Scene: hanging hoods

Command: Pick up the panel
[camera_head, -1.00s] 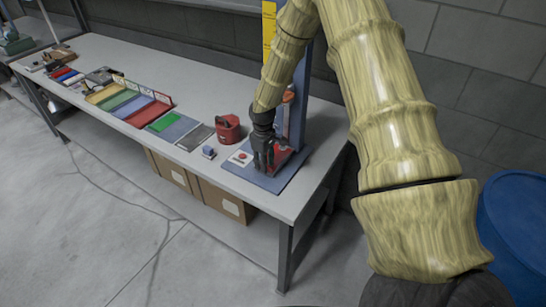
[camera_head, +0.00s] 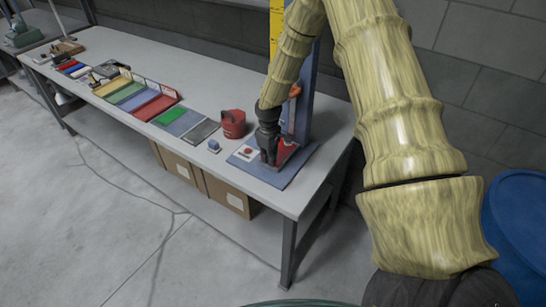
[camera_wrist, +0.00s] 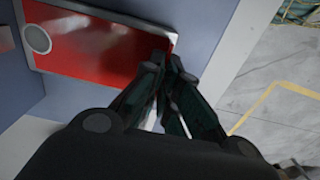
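The red panel (camera_head: 286,151) with a pale rim stands on the blue base of a fixture on the table, near the table's right end. In the wrist view, the red panel (camera_wrist: 90,45) shows a round grey disc at its left end. My gripper (camera_head: 268,158) is down at the panel in the head view. In the wrist view, my gripper (camera_wrist: 169,62) has its fingertips drawn close together at the panel's right edge, with the rim between them. The fingers hide part of that edge.
A blue upright (camera_head: 302,95) rises behind the panel. A red container (camera_head: 232,124), a small blue block (camera_head: 214,146) and coloured trays (camera_head: 152,106) line the table to the left. A blue barrel (camera_head: 520,230) stands at the right.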

